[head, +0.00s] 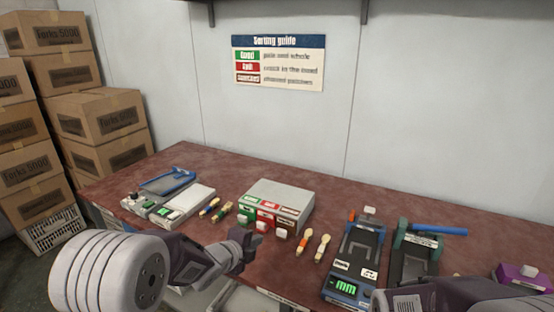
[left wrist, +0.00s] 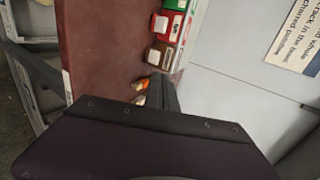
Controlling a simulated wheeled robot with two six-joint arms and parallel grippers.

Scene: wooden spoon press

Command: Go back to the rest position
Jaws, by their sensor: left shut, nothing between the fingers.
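My left gripper (head: 243,242) is shut and empty above the front edge of the red-brown table (head: 215,262), in front of the sorting box. Its dark fingers (left wrist: 163,93) show in the left wrist view, with the table beyond. Part of my right arm crosses the bottom right of the head view; its fingers are out of the picture. Two wooden spoons (head: 304,240) lie on the table right of the sorting box (head: 280,197), apart from my left gripper. The box has green, red and brown labelled fronts.
A device with a green display (head: 346,288) and a blue-handled press (head: 418,240) stand at right. A white scale (head: 182,201) and a blue-framed device (head: 166,181) stand at left. Cartons (head: 100,115) are stacked beyond the table's left end. A sorting guide (head: 278,62) hangs on the wall.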

